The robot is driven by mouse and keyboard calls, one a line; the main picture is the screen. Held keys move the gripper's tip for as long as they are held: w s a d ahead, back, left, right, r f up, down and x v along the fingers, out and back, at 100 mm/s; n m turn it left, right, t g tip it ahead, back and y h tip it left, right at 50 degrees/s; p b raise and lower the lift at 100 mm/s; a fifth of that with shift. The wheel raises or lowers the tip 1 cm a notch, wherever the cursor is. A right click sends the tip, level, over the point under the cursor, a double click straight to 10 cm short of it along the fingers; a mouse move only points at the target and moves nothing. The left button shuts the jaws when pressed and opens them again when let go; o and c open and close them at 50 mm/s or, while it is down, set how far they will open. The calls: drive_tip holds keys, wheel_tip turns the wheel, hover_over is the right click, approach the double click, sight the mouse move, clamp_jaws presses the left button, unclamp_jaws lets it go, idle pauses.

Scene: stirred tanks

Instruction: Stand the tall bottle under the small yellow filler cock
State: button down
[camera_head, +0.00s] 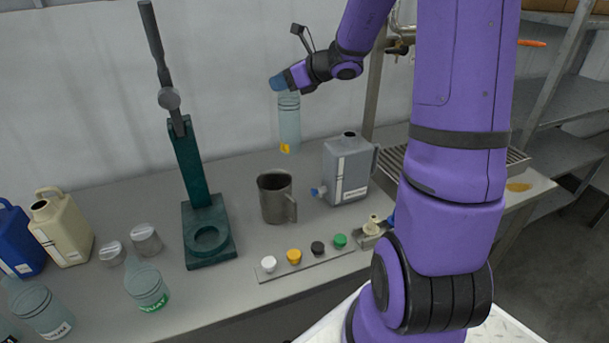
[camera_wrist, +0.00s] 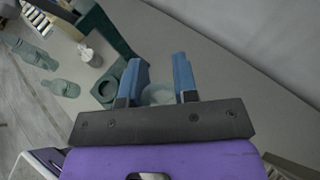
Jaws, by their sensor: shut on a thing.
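My gripper (camera_head: 284,82) is shut on the neck of the tall bottle (camera_head: 289,122), a clear greenish bottle with a yellow label near its base. The bottle hangs upright above the bench, clear of it. In the wrist view the bottle (camera_wrist: 158,95) shows faintly between the two blue fingers of my gripper (camera_wrist: 160,60). An orange lever (camera_head: 531,43) sticks out at the upper right, behind my arm. I cannot tell whether it belongs to the small yellow filler cock; my arm hides much of that area.
A steel mug (camera_head: 275,200) and a grey canister (camera_head: 346,172) stand below the bottle. A green press (camera_head: 193,170) rises to the left. A strip with several caps (camera_head: 305,263) lies in front. A slatted grate (camera_head: 393,160) lies to the right, partly behind my arm.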

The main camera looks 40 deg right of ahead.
sight(284, 142)
wheel_tip(284, 142, down, 18)
drive_tip(key=shift+r, duration=0.1)
idle(0.5)
drive_tip(key=c, duration=0.9)
unclamp_jaws()
